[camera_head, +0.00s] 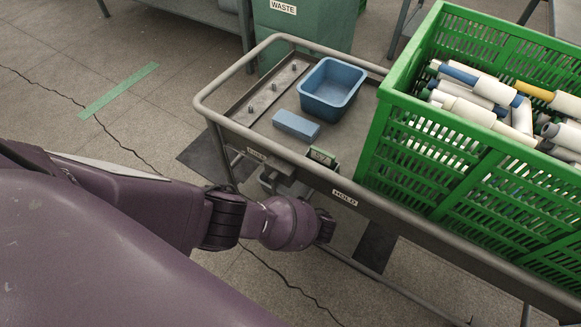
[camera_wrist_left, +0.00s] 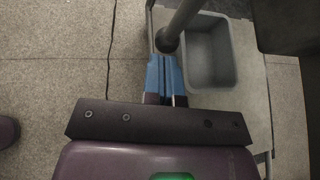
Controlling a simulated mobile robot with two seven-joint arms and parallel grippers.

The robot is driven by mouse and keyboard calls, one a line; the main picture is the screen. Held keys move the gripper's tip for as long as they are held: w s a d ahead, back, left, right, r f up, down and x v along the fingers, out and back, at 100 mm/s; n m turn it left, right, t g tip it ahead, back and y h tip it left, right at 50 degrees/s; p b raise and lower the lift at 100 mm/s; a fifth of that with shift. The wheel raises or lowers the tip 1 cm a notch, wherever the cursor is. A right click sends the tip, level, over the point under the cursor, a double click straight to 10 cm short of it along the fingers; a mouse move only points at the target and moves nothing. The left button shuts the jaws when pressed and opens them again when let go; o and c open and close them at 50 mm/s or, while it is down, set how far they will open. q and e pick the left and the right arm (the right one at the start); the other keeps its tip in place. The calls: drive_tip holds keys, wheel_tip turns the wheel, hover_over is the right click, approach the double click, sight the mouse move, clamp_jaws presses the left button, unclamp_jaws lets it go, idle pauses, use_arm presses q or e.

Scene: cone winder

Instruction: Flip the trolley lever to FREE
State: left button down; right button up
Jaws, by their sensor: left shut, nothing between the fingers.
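The trolley (camera_head: 222,122) stands ahead, with a FREE label (camera_head: 256,153) on the left of its near side and a HOLD label (camera_head: 345,197) to the right. My left arm reaches to this near side; its fingers cannot be made out in the head view. In the left wrist view my left gripper (camera_wrist_left: 165,62) is shut and empty, its blue fingers together. A dark rod with a rounded end (camera_wrist_left: 176,28), apparently the lever, is right at the fingertips; I cannot tell whether they touch. In the head view I cannot make out the lever's position. My right gripper is out of view.
A blue bin (camera_head: 333,88) and a blue block (camera_head: 296,125) are on the trolley's top. A green crate (camera_head: 420,150) full of tubes stands on its right. A green WASTE bin (camera_head: 300,25) is behind. The floor to the left is clear.

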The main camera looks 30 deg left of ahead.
use_arm(q)
drive_tip(key=shift+a+f, duration=0.25)
drive_tip(key=shift+a, duration=0.5)
drive_tip(key=shift+a, duration=0.15)
